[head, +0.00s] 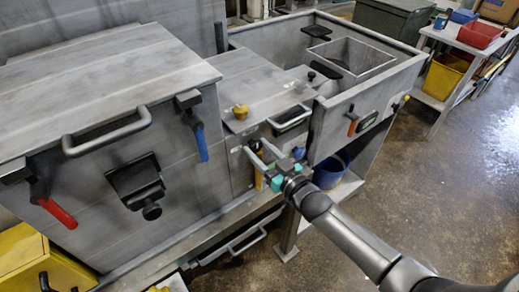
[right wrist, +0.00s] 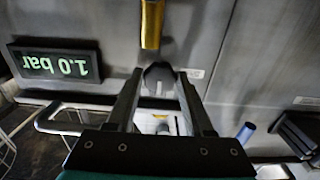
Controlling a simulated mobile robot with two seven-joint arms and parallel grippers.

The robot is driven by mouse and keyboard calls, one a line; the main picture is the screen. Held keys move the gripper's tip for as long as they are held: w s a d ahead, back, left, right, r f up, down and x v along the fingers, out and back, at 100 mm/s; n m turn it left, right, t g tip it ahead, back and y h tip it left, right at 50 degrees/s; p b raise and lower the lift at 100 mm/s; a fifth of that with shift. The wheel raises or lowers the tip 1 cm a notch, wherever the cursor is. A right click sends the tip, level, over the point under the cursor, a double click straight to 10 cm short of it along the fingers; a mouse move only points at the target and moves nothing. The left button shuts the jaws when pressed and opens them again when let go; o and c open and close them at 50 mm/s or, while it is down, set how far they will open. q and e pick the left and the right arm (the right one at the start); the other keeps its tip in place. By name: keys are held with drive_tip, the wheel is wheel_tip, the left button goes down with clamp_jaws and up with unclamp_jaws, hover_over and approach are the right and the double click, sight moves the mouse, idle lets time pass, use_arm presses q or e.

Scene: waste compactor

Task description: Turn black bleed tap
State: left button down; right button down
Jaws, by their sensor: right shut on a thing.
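The black bleed tap (head: 255,146) is on the grey front panel in the head view. In the right wrist view its dark rounded knob (right wrist: 159,76) sits between my fingertips. My right gripper (head: 258,148) reaches the panel from the lower right. It is shut on the tap, with one finger on each side in the wrist view (right wrist: 157,82). The fingers and gripper body partly hide the tap in the head view, so its turn angle is hard to tell. My left gripper is in neither view.
A yellow handle (right wrist: 151,24) is close to the tap. A display (right wrist: 55,63) reads 1.0 bar, upside down. A blue-handled lever (head: 201,144) and a red-handled lever (head: 57,213) are to the left. A blue bucket (head: 329,172) stands right of my gripper.

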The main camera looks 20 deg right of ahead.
drive_tip(key=shift+n, duration=0.3)
drive_tip(key=n, duration=1.1)
drive_tip(key=shift+n, duration=0.3)
drive_tip(key=n, duration=0.4)
drive_tip(key=shift+b, duration=0.4)
drive_tip(key=shift+n, duration=0.3)
drive_tip(key=shift+c, duration=1.5)
unclamp_jaws()
